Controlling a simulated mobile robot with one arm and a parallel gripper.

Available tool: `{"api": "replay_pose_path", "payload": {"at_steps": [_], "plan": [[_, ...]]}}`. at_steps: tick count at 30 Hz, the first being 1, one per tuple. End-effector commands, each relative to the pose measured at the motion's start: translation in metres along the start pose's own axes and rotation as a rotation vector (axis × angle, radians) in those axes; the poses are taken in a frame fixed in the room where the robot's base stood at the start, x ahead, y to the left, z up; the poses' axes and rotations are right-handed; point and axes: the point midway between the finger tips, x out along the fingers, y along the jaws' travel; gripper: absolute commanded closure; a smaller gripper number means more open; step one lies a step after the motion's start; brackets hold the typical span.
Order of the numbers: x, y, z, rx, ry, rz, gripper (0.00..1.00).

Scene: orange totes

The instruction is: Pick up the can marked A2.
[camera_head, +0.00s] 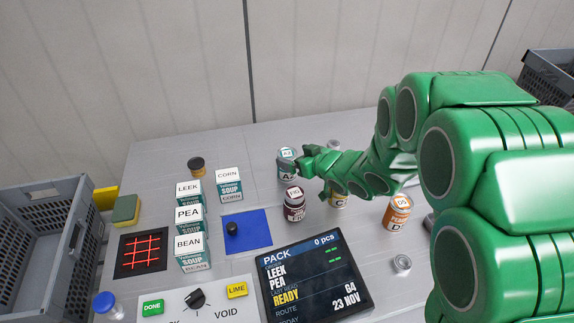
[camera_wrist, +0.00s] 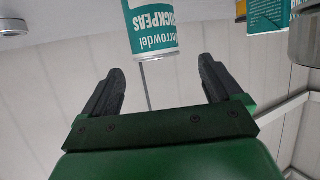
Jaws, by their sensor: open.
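The can marked A2 (camera_head: 286,156) stands upright toward the back of the table in the head view, with a pale lid and a teal label. My gripper (camera_head: 298,165) is just to its right and partly covers it. In the wrist view, a can with a teal chickpeas label (camera_wrist: 151,30), upside down in the picture, lies just beyond the fingertips, about centred between them. My gripper (camera_wrist: 160,68) is open there, its two dark fingers apart with nothing between them. Whether a finger touches the can is not clear.
A dark FIG jar (camera_head: 294,206) stands in front of the can. An orange D5 can (camera_head: 397,212) is to the right, and another can (camera_head: 338,201) is partly behind my arm. Soup boxes (camera_head: 229,185) stand left. A blue mat (camera_head: 257,230) and a display (camera_head: 315,275) lie in front.

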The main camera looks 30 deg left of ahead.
Motion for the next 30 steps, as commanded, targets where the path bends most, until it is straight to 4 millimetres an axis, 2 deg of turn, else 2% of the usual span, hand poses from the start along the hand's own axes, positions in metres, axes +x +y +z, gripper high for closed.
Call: {"api": "replay_pose_path", "payload": {"at_steps": [7,17,30], "plan": [[0.019,0.0,0.002,0.0,-0.004,0.0,0.07],[0.033,0.002,0.003,-0.002,-0.002,0.002,0.07],[0.073,0.003,0.006,-0.002,-0.001,0.001,0.07]]}}
